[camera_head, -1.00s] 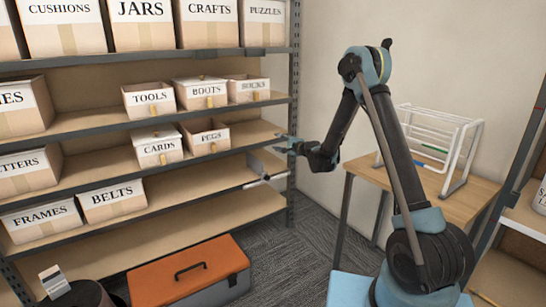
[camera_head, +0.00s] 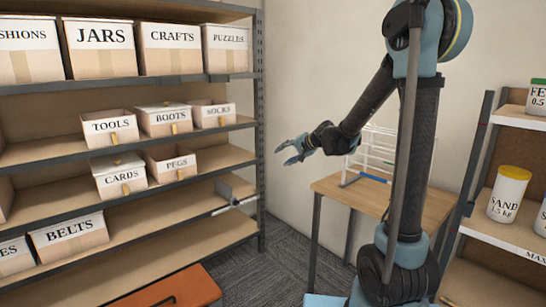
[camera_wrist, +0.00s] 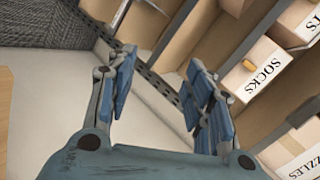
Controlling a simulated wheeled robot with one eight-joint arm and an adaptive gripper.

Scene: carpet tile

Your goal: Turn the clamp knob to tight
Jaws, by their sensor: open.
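A grey metal clamp-like fitting (camera_head: 236,188) with a pale rod sits at the right end of a lower shelf in the head view. No knob or tight mark can be made out on it at this size. A thin rod also shows at the top of the wrist view (camera_wrist: 122,14), cut by the edge. My gripper (camera_head: 284,154) is open and empty, right of the shelf's end post and above and to the right of the fitting, apart from it. In the wrist view its two blue-padded fingers (camera_wrist: 162,65) are spread with nothing between them.
The shelf unit (camera_head: 259,130) holds labelled boxes, among them SOCKS (camera_head: 214,114) and PEGS (camera_head: 172,163). A wooden table (camera_head: 345,195) with a white rack (camera_head: 385,150) stands behind my arm. An orange toolbox (camera_head: 180,290) is on the carpet. Another shelf with a SAND tub (camera_head: 508,195) is at right.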

